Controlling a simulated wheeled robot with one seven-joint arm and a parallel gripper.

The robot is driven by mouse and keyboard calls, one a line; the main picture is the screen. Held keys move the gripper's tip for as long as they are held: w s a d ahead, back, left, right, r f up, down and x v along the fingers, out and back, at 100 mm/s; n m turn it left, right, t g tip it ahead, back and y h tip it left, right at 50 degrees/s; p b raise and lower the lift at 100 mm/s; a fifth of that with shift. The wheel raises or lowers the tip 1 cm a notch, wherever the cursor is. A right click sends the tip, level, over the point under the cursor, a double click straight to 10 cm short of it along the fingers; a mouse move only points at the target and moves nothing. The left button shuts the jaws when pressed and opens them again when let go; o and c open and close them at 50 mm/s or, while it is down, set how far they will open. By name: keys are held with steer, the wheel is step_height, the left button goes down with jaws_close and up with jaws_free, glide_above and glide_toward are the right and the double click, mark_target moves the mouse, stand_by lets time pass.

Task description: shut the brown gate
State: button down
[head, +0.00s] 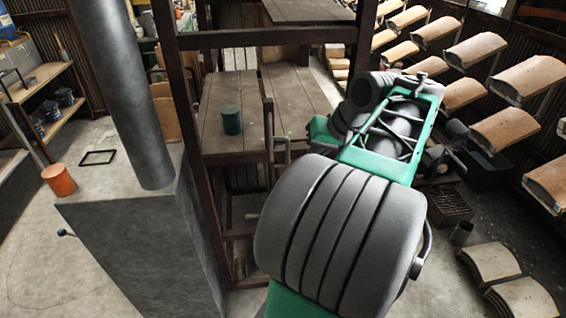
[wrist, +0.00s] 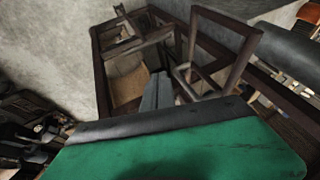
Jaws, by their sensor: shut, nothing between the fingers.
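The brown gate (wrist: 243,58) looks like an open rectangular frame of brown bars in the wrist view. It stands at an angle to the brown structure around it, so it looks swung open. In the head view a narrow upright brown frame with a small handle (head: 269,140), at the front of the plank shelves, appears to be the same gate seen nearly edge-on. My gripper (wrist: 158,78) shows in the wrist view as grey fingers, shut and empty, left of the gate. I cannot tell the exact gap between them. In the head view my arm hides the gripper.
A brown post frame (head: 265,38) surrounds plank shelves; a green cylinder (head: 232,120) stands on one. A grey block (head: 130,215) with a thick column and an orange cup (head: 59,180) stands left. Curved tiles (head: 476,50) hang in rows right. Stacked tiles (head: 490,262) lie on the floor.

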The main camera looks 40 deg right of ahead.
steer(key=v, duration=0.5)
steer(key=w+a+f+b, duration=0.4)
steer(key=w+f+b, duration=0.2)
steer(key=w+f, duration=0.2)
steer(key=shift+a+f+n+y, duration=0.3)
steer(key=shift+a+y, duration=0.05)
steer(key=shift+y, duration=0.05)
